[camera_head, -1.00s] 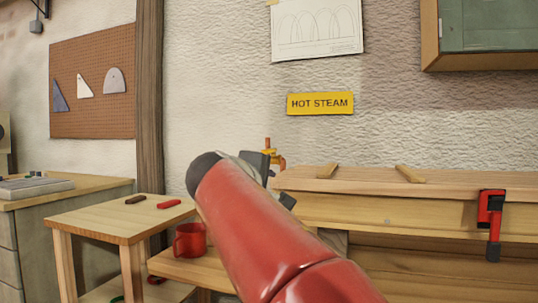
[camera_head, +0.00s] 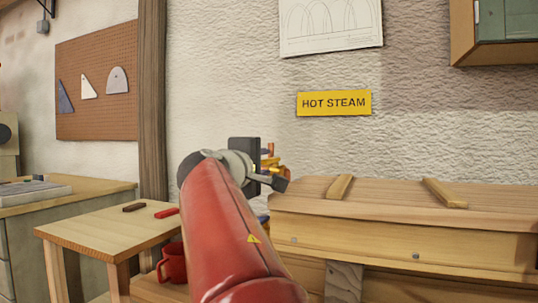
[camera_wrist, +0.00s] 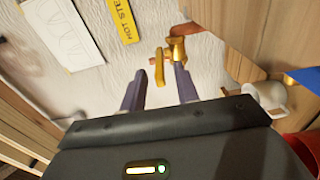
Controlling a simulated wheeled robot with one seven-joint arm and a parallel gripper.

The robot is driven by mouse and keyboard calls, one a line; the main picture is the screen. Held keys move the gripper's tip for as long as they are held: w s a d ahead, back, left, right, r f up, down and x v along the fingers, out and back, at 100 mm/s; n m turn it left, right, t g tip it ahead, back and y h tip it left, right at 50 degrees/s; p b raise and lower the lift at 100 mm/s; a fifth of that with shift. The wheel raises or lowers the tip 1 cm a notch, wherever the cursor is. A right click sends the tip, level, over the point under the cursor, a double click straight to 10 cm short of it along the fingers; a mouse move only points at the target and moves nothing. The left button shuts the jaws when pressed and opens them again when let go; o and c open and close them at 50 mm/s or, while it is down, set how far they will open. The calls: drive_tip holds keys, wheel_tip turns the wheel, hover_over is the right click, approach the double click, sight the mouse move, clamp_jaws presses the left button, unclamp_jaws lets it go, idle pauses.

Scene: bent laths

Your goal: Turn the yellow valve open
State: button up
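The yellow valve handle (camera_wrist: 159,67) shows in the wrist view as a short yellow lever beside a brass valve body (camera_wrist: 177,47). My gripper (camera_wrist: 159,76) is open, its two dark fingers well apart. The lever appears in the gap between the fingertips in the picture; I cannot tell whether it lies between them in depth. No contact is visible. In the head view the valve (camera_head: 269,161) is a small orange-yellow patch, mostly hidden behind my gripper and wrist.
A yellow HOT STEAM sign (camera_head: 334,103) hangs on the wall. A wooden bench (camera_head: 400,225) with two wooden strips stands at the right. A small table (camera_head: 105,232) and a red mug (camera_head: 173,264) are at the left.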

drive_tip(key=shift+p+x, duration=0.5)
drive_tip(key=shift+x, duration=1.05)
drive_tip(key=shift+c, duration=0.3)
clamp_jaws()
